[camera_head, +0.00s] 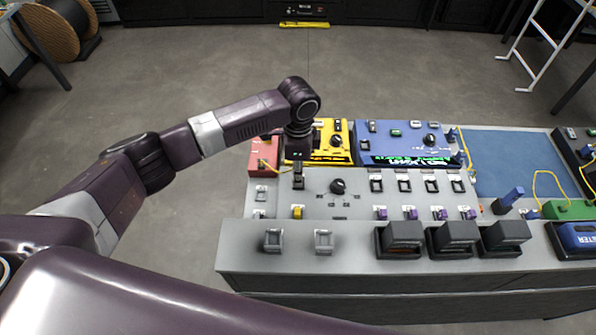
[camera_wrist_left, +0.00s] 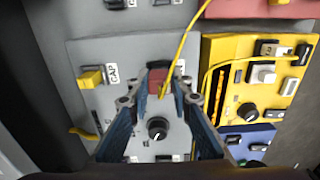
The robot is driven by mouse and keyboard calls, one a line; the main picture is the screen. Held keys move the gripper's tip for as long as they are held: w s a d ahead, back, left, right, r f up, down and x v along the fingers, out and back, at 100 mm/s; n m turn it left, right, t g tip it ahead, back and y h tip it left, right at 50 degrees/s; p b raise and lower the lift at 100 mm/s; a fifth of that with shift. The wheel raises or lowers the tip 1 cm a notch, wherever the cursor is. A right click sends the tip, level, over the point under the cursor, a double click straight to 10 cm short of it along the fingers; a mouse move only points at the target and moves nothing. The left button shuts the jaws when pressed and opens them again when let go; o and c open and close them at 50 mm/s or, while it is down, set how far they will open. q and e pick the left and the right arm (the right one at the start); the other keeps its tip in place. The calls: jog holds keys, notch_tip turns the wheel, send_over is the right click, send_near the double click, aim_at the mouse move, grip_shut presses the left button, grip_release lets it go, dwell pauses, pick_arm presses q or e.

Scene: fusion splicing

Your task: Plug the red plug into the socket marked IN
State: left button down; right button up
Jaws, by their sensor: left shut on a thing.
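My left gripper (camera_head: 298,184) points down over the left part of the grey panel (camera_head: 350,205). In the left wrist view the left gripper (camera_wrist_left: 158,88) is shut on a small red plug (camera_wrist_left: 156,82), from which a yellow cable (camera_wrist_left: 184,45) runs up and away. A dark socket frame shows right around the fingertips; I cannot tell whether the plug is in it or above it. In the head view the plug is hidden by the gripper. I cannot read a mark IN on any socket. My right gripper is not in view.
A yellow plug (camera_wrist_left: 90,78) stands by a CAP label. A black knob (camera_head: 338,186) is close right of the gripper. A red box (camera_head: 262,152), a yellow box (camera_head: 332,140) and a blue box (camera_head: 405,140) stand behind. Several dark blocks (camera_head: 400,238) line the front.

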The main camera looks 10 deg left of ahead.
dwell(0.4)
pick_arm(q)
jog(key=shift+p, duration=0.4)
jog(key=shift+f, duration=0.1)
jog(key=shift+f, duration=0.45)
jog(key=c, duration=1.7)
grip_release()
jog(key=shift+o, duration=0.2)
jog(key=shift+r, duration=0.15)
notch_tip(320, 180, up, 12)
